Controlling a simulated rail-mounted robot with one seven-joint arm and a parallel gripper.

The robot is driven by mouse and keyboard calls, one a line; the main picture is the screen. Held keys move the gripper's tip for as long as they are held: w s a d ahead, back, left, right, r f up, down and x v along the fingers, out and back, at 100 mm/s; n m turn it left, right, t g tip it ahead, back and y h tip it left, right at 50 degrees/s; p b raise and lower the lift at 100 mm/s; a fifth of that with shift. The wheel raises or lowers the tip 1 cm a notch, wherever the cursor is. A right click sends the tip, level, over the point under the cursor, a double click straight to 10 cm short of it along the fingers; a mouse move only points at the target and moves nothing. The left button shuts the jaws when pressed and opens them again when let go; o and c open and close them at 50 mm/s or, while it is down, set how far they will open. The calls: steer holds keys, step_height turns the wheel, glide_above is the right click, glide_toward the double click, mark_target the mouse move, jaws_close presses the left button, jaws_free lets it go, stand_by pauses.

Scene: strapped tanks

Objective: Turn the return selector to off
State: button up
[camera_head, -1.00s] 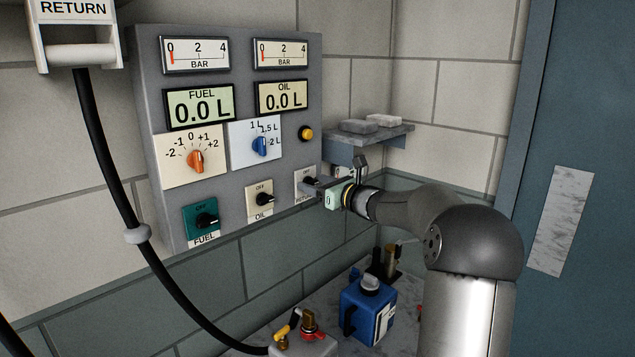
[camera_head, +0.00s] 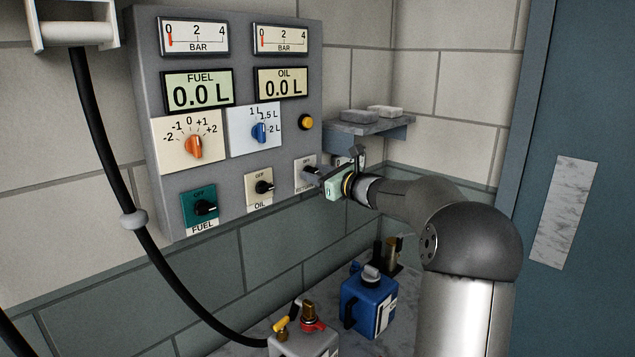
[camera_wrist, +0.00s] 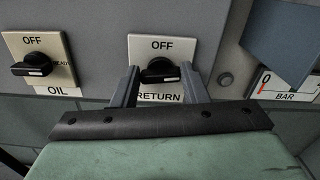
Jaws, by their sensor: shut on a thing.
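The return selector is a black knob (camera_wrist: 158,68) on a cream plate (camera_wrist: 162,45) marked OFF above and RETURN below. In the head view its plate (camera_head: 304,167) sits at the panel's lower right, partly covered by my gripper (camera_head: 314,176). In the wrist view my gripper (camera_wrist: 160,76) has one finger on each side of the knob and is shut on it. The knob's lower part lies between the fingers. I cannot tell exactly where its pointer stands.
The oil selector (camera_wrist: 34,66) is left of the return selector, pointing right. The fuel selector (camera_head: 205,208) is farther left. A grey shelf (camera_head: 370,129) juts out just right of the panel (camera_head: 230,140). A blue can (camera_head: 368,300) stands below. A black hose (camera_head: 100,150) hangs at left.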

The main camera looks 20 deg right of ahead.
steer(key=shift+a+f+n+b, duration=0.1)
steer(key=shift+f+n+b, duration=0.05)
steer(key=shift+n+b, duration=2.8)
steer(key=shift+a+f+n+b, duration=0.1)
steer(key=shift+n+b, duration=2.3)
steer(key=shift+b, duration=1)
steer(key=shift+f+n+b, duration=0.15)
steer(key=shift+n+b, duration=2.5)
steer(key=shift+b, duration=0.55)
steer(key=shift+r, duration=0.1)
steer(key=o, duration=1)
steer(key=shift+s, duration=0.1)
steer(key=b+v, duration=0.3)
steer(key=v, duration=1.4)
steer(key=shift+s+d, duration=0.1)
steer(key=shift+s, duration=0.05)
